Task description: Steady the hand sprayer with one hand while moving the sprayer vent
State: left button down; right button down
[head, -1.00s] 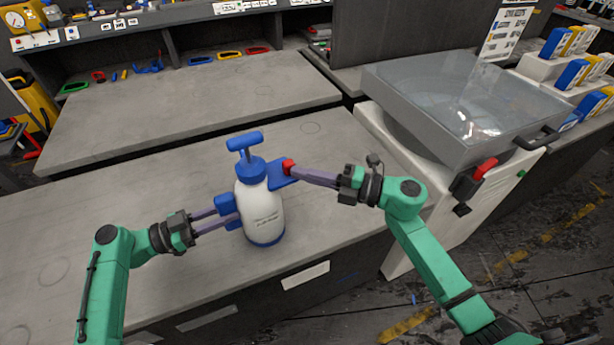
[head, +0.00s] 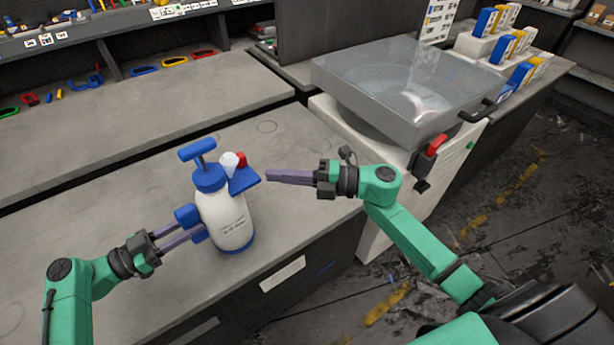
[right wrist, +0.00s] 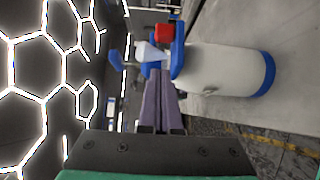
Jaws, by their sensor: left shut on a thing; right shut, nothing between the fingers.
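The hand sprayer (head: 225,222) stands upright on the grey worktop, a white bottle with blue base, blue cap and blue T-handle. A small red part (head: 241,159), likely the vent, and a white cone-shaped piece (head: 232,163) sit at the blue bracket on its upper right side. My left gripper (head: 188,232) is shut on the sprayer's blue side grip. My right gripper (head: 269,176) is shut and empty, its tips just right of the bracket. The right wrist view also shows its fingers (right wrist: 160,80), the bottle (right wrist: 225,72) and the red part (right wrist: 164,34).
The grey worktop (head: 110,225) is clear around the sprayer. A white machine with a clear lid (head: 400,80) stands to the right, with a red handle (head: 437,145). Blue and yellow boxes (head: 500,38) stand behind it. Several coloured tools lie along the back shelf.

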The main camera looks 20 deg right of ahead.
pick_arm(q)
jog(key=shift+w, duration=0.1)
pick_arm(e)
jog(key=v, duration=0.6)
jog(key=shift+d, duration=0.35)
jog(key=shift+s, duration=0.15)
pick_arm(q)
jog(key=c, duration=0.5)
grip_release()
jog(key=shift+o, duration=0.2)
jog(key=o, duration=0.5)
jog(key=shift+c, duration=0.2)
jog(key=v, duration=1)
